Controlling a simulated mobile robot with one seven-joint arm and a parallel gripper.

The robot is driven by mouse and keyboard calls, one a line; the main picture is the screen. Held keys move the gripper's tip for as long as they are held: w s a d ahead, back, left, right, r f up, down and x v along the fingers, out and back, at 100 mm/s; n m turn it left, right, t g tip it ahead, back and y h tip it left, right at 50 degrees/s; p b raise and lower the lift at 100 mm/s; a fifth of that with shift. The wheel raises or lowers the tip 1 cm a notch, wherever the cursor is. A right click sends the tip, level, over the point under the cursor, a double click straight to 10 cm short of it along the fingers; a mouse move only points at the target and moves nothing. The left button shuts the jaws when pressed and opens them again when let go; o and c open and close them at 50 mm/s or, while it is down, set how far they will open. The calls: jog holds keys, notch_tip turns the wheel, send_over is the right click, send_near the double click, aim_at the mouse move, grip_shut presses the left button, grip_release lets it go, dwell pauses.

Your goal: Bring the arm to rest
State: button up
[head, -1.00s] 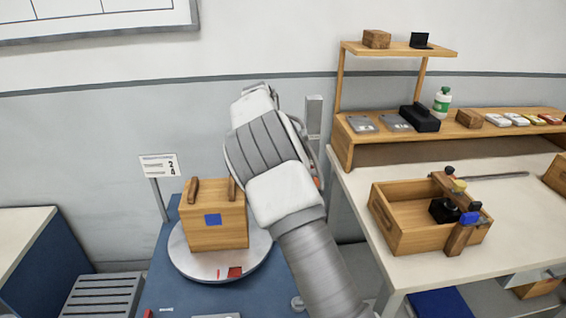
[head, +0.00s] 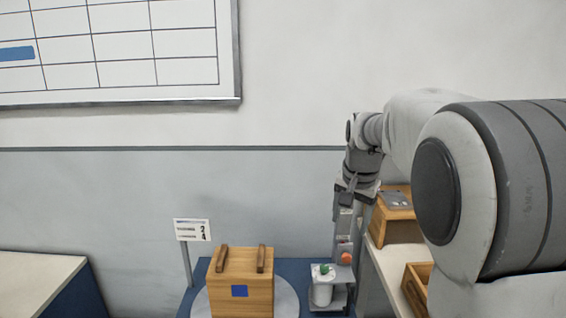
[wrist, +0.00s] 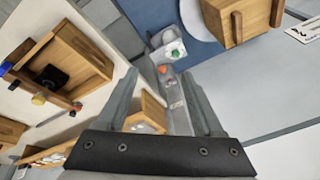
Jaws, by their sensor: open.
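My gripper (head: 350,196) hangs from my bent arm, right of the middle in the head view. In the wrist view its two fingers (wrist: 160,74) stand wide apart, with nothing held between them. A grey post (wrist: 172,95) with an orange-red knob shows beyond the gap; the knob (head: 346,258) is also below my gripper in the head view. Whether the fingers touch the post I cannot tell. My large arm link fills the right of the head view and hides much of the bench.
A wooden box (head: 240,285) with a blue square stands on a round turntable (head: 288,300). Right of it is a white canister (head: 322,292) with a green top. A sign (head: 192,230) stands behind. The wrist view shows an open wooden tray (wrist: 88,52) on the pale bench.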

jog(key=s+r+n+t+y+p, duration=0.1)
jog(key=s+r+n, duration=0.15)
jog(key=s, duration=0.65)
jog(key=s+r+n, duration=0.1)
jog(key=s+r, duration=0.2)
jog(key=s, duration=0.5)
jog(key=s+a+f+n+t+p, duration=0.1)
jog(key=s+f+n, duration=0.2)
jog(key=s, duration=0.9)
jog(key=shift+s+f+h, duration=0.15)
jog(key=shift+f+h, duration=0.25)
jog(key=shift+a+n, duration=0.15)
jog(key=shift+n, duration=0.1)
